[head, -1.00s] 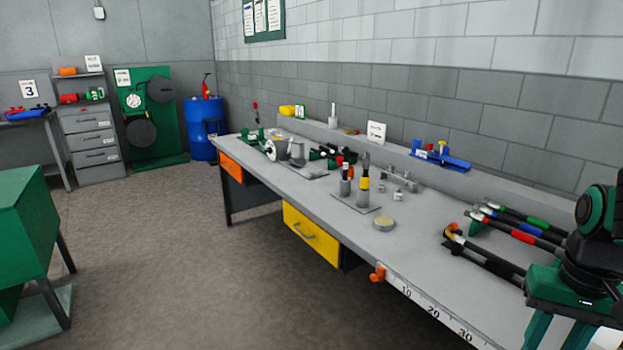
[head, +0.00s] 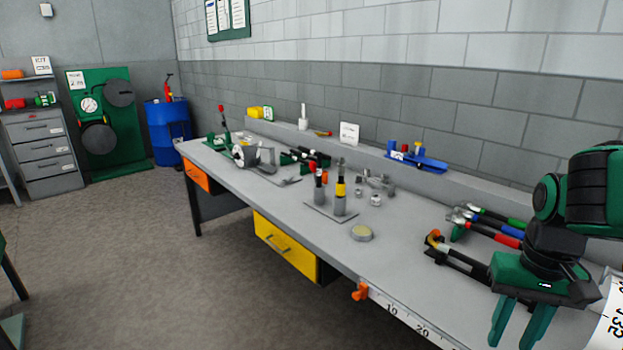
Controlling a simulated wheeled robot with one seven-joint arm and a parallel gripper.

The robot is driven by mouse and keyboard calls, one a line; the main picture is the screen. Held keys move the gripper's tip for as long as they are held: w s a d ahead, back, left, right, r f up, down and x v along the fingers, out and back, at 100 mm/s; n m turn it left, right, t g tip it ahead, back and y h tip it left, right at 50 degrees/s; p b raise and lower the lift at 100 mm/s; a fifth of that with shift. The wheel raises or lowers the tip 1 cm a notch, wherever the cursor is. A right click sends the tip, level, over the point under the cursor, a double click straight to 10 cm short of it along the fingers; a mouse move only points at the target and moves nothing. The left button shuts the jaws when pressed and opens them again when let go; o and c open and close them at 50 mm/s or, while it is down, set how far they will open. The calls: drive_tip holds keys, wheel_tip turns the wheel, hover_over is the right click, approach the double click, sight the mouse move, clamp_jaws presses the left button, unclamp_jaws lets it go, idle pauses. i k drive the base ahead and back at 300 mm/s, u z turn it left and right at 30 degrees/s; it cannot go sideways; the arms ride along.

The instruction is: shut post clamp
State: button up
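No part in view is labelled as the post clamp, so I cannot tell for sure which one it is. A green device with an upright red-tipped handle (head: 222,122) stands at the far end of the grey bench (head: 310,232). A small orange clamp-like part (head: 360,292) sits on the bench's front edge. Whether either is open or shut is too small to tell. My gripper (head: 516,335) is at the lower right with its two green fingers pointing down, apart and seemingly empty. It is near the bench's right part, far from the red-tipped handle.
Several coloured-handled tools (head: 490,228) lie beside my gripper. A yellow drawer (head: 285,247) is under the bench. A blue barrel (head: 166,130) stands beyond; the floor (head: 130,250) is clear.

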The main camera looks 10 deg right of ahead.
sight(313, 165)
drive_tip(key=k, duration=1.15)
drive_tip(key=u, duration=0.8)
drive_tip(key=i, duration=1.05)
drive_tip(key=u, duration=0.35)
drive_tip(key=i, duration=1.1)
drive_tip(key=z, duration=1.05)
drive_tip(key=i, duration=0.8)
drive_tip(key=z, duration=0.45)
